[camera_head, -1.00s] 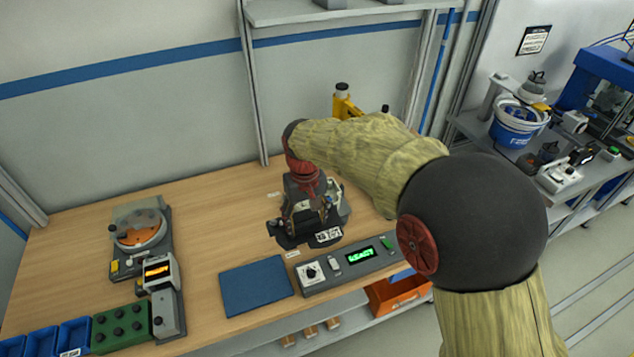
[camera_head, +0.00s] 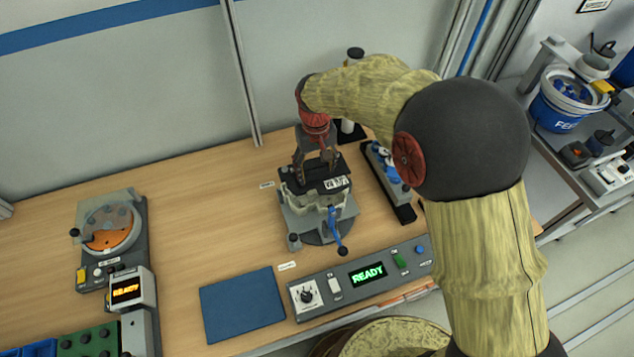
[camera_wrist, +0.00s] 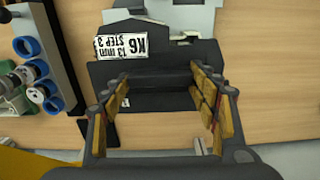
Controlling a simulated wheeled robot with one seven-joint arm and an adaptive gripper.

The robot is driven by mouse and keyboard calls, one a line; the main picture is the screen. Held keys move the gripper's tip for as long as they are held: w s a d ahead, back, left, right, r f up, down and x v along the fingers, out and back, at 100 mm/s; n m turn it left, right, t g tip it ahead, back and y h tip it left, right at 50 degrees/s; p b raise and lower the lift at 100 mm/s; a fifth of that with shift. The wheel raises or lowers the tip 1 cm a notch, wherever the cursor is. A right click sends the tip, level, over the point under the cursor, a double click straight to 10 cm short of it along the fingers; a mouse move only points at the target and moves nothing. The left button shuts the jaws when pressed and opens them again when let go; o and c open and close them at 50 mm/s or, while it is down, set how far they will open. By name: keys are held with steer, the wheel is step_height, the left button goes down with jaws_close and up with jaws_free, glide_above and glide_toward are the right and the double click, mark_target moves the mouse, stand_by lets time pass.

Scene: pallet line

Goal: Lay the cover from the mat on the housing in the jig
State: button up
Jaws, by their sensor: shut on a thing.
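The cover (camera_head: 302,179) is a black plate with a white label, which reads "K6 13 mm STEP 3" in the wrist view. My gripper (camera_head: 316,172) is shut on the cover's raised middle part, and its fingers (camera_wrist: 168,88) show on both sides there. The cover is level over the pale grey-green housing (camera_head: 318,204) in the grey jig (camera_head: 296,226). It hides much of the housing's top. I cannot tell whether cover and housing touch. The jig has a blue-handled lever (camera_head: 333,228) at its front. The blue mat (camera_head: 243,305) is bare.
A control box (camera_head: 362,280) with a green READY display stands in front of the jig. A dark rack with blue and white parts (camera_head: 384,165) is close on the right. A device with an orange disc (camera_head: 110,235) stands left. The wooden table between is clear.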

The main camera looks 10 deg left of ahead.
step_height(320, 180, down, 8)
steer(key=shift+r+b, duration=0.2)
steer(key=shift+b, duration=0.2)
steer(key=shift+f, duration=0.15)
steer(key=o, duration=1.3)
